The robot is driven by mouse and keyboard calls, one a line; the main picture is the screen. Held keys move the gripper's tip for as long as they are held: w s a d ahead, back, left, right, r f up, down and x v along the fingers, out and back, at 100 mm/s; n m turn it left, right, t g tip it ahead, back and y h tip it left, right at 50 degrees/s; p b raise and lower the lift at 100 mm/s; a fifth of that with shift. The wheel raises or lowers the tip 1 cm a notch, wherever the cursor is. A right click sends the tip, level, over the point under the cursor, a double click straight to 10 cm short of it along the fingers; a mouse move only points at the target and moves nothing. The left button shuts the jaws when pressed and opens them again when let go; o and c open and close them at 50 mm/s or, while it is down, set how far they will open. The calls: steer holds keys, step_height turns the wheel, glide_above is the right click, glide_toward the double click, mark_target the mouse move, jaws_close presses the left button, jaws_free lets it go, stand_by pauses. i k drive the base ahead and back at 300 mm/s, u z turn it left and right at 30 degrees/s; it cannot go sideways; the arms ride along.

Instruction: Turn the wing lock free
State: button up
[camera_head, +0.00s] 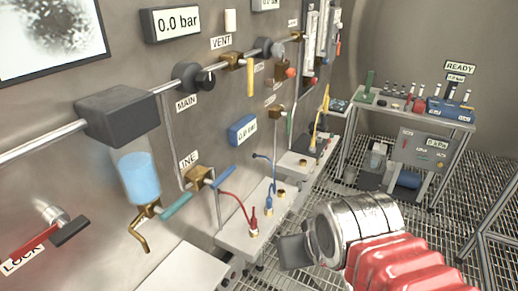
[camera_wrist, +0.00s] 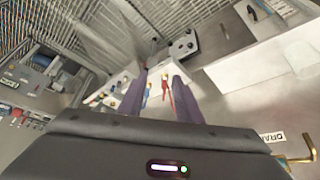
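The wing lock (camera_head: 62,228) is on the steel wall at the lower left of the head view, above a LOCK label. It has a silver hub, a red arm reaching down to the left and a dark grey wing at the right. I cannot make it out in the wrist view. My gripper (camera_head: 293,251) is well to the right of the lock, low in front of the wall bench, with its fingers hard to see there. In the wrist view my gripper (camera_wrist: 160,88) has its two dark fingers apart, with nothing held between them.
A brass drain tap (camera_head: 142,225) and a blue-filled cylinder (camera_head: 138,178) stand out from the wall right of the lock. A white bench (camera_head: 240,240) carries red and blue plugs. A trolley (camera_head: 420,115) stands at the back right. Grating floor lies right of the bench.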

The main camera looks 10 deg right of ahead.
mark_target(63, 231)
steer(key=u, duration=1.3)
steer(key=k, duration=0.15)
steer(key=u, duration=0.05)
